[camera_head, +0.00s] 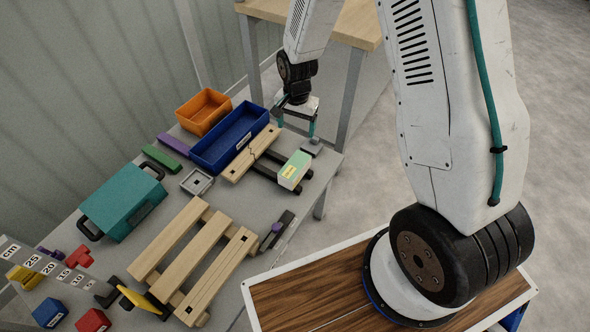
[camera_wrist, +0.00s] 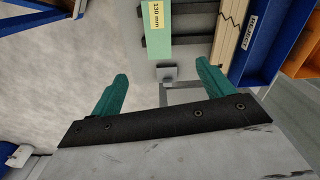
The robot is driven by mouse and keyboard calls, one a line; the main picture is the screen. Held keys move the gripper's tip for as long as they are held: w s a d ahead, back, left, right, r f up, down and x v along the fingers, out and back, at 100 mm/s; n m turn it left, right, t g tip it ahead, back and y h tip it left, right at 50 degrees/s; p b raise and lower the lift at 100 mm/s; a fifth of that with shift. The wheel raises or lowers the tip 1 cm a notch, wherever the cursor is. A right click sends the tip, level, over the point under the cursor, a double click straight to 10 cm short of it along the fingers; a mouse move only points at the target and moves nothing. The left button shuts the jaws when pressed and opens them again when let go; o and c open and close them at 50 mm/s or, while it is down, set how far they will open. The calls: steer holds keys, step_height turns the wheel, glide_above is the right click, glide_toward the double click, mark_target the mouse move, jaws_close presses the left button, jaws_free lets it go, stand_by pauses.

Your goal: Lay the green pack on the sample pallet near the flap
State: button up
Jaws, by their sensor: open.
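The green pack (camera_head: 293,168) is a pale green box with a yellow label; it rests on dark rails at the right of the table. In the wrist view the pack (camera_wrist: 158,22) lies ahead of the fingers, its label reading 130 mm. My gripper (camera_head: 296,128) is open and empty beyond the pack, near the table's far right edge. A slatted wooden pallet (camera_head: 205,238) lies at the table's front. A yellow plate (camera_head: 139,301), possibly the flap, stands at its near left end.
A cracked wooden plank (camera_head: 250,153) lies beside the pack, next to a blue bin (camera_head: 230,135), marked REJECT in the wrist view. An orange bin (camera_head: 204,110) and a teal case (camera_head: 122,200) stand farther left. A dark fixture (camera_head: 277,231) sits right of the pallet.

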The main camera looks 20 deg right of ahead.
mark_target(295, 164)
steer(key=shift+m, duration=0.9)
steer(key=f, duration=2)
steer(key=shift+s+a, duration=0.25)
steer(key=shift+a, duration=0.05)
steer(key=c, duration=1.3)
